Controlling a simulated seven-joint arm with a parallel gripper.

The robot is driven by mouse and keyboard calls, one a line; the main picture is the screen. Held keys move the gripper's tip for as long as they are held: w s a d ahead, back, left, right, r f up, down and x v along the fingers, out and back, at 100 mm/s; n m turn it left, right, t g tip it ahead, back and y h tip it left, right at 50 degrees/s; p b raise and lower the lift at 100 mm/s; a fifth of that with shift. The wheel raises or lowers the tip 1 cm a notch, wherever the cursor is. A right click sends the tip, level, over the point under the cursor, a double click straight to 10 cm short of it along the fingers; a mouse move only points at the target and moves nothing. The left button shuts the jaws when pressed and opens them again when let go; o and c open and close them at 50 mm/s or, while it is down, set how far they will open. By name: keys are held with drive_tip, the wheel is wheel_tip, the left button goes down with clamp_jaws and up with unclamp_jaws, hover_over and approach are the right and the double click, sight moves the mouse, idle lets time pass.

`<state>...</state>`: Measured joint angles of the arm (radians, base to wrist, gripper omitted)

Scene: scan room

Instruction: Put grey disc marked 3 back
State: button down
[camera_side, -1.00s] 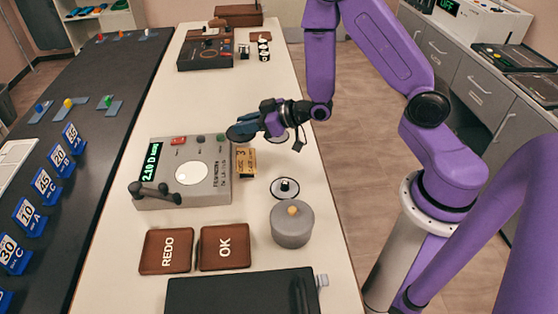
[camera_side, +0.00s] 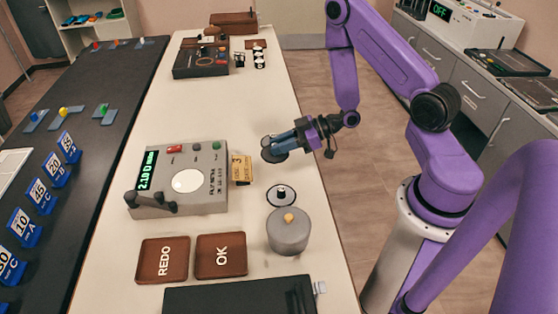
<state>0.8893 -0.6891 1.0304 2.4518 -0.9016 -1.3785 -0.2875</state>
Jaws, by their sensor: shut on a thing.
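A dark grey disc (camera_side: 269,155) is in the fingertips of my gripper (camera_side: 276,148), which is shut on it. No number can be read on the disc. My gripper reaches in from the right, over the table to the right of the device. A tan tag marked 3 (camera_side: 241,169) stands at the device's right edge, to the left of and below the disc. A black knobbed piece on a white-ringed round spot (camera_side: 281,196) is nearer the camera. Whether the held disc touches the table cannot be told.
The grey device (camera_side: 187,181) has a green display and a bare white round plate. A grey lidded pot (camera_side: 289,232), REDO pad (camera_side: 162,260), OK pad (camera_side: 221,256) and black case (camera_side: 240,297) lie nearer.

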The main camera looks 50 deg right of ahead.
sight(280, 167)
drive_tip(key=shift+f, duration=2.6)
drive_tip(key=shift+f, duration=0.1)
drive_tip(key=c, duration=1)
unclamp_jaws()
